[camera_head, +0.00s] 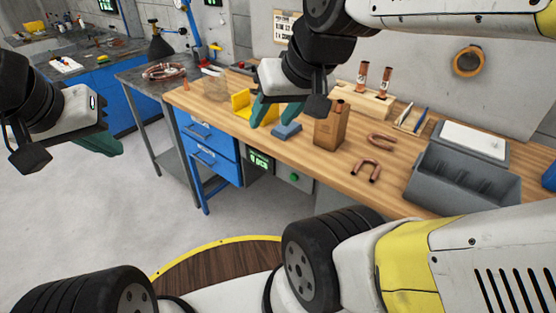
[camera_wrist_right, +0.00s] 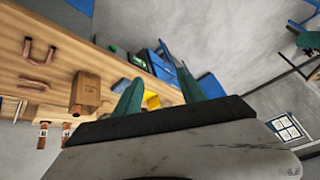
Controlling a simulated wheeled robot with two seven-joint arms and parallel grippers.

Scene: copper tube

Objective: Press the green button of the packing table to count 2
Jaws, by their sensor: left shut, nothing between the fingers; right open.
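The green button (camera_head: 294,177) sits on the grey panel under the front edge of the wooden packing table (camera_head: 230,122). A small green display (camera_head: 260,160) is to its left and seems to read "0 pcs", though the text is tiny. My right gripper (camera_head: 274,112) is open and empty above the table, up and left of the button and apart from it. Its green fingers show spread in the right wrist view (camera_wrist_right: 160,92). My left gripper (camera_head: 106,147) is shut and empty over the floor left of the table. Nothing hides the button in the head view.
A cardboard box (camera_head: 331,128), a blue block (camera_head: 286,131), a yellow holder (camera_head: 241,102) and copper U-bends (camera_head: 367,170) are on the table. A grey bin (camera_head: 462,178) stands at right. Blue drawers (camera_head: 213,163) hang left of the panel. The floor in front is clear.

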